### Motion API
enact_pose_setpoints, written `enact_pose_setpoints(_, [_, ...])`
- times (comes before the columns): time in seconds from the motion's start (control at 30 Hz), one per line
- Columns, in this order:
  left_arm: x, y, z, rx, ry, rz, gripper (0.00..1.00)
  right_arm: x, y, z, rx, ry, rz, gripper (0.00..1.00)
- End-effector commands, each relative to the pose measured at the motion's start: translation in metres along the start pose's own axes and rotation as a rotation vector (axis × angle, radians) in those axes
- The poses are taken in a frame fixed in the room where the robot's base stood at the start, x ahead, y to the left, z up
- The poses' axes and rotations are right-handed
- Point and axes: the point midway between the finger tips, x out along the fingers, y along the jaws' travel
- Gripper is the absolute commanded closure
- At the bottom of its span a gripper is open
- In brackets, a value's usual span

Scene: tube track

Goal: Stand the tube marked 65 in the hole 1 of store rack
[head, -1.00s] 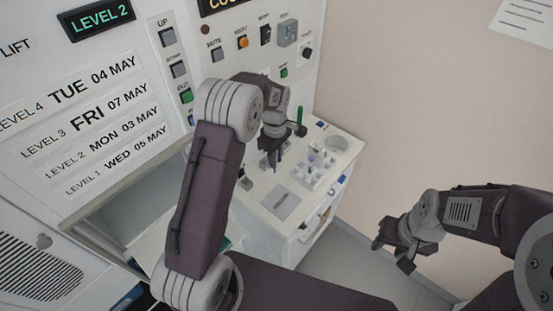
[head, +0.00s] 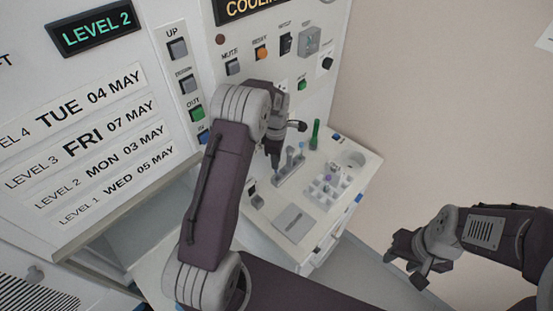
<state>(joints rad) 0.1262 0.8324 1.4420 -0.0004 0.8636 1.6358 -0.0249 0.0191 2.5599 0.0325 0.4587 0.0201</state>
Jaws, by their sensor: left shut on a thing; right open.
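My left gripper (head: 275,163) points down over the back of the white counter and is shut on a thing. That thing is too small and hidden to identify, and no number 65 is readable. Just right of its fingers a small grey rack (head: 289,174) holds slim tubes, one with a blue top (head: 301,146). A white rack with square compartments (head: 327,188) stands further right, with small purple and blue items in it. I cannot tell which rack is the store rack, or read hole numbers. My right gripper (head: 407,262) is open and empty, off the counter's right side.
A green upright object (head: 315,134) stands behind the racks. A round recess (head: 354,159) is at the counter's right end, and a flat grey plate (head: 294,222) lies at the front. The button panel (head: 262,52) rises close behind my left gripper. Floor is clear right of the counter.

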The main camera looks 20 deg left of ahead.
Motion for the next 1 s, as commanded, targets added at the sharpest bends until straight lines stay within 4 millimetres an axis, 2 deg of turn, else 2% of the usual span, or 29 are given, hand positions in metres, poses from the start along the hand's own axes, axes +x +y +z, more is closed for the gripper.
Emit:
enact_pose_setpoints(0.03, [0.0105,-0.0002,0.0003,0.001,0.000,0.000,1.00,0.0097,0.0002,0.0010,0.000,0.000,0.000,0.57])
enact_pose_setpoints(0.17, [0.0172,-0.0002,0.0004,0.001,0.000,0.000,1.00,0.0151,0.0003,0.0016,0.000,0.000,0.000,0.57])
enact_pose_setpoints(1.0, [0.0200,-0.0005,0.0002,0.002,0.000,0.000,1.00,0.0102,0.0002,0.0011,0.000,0.000,0.000,0.57])
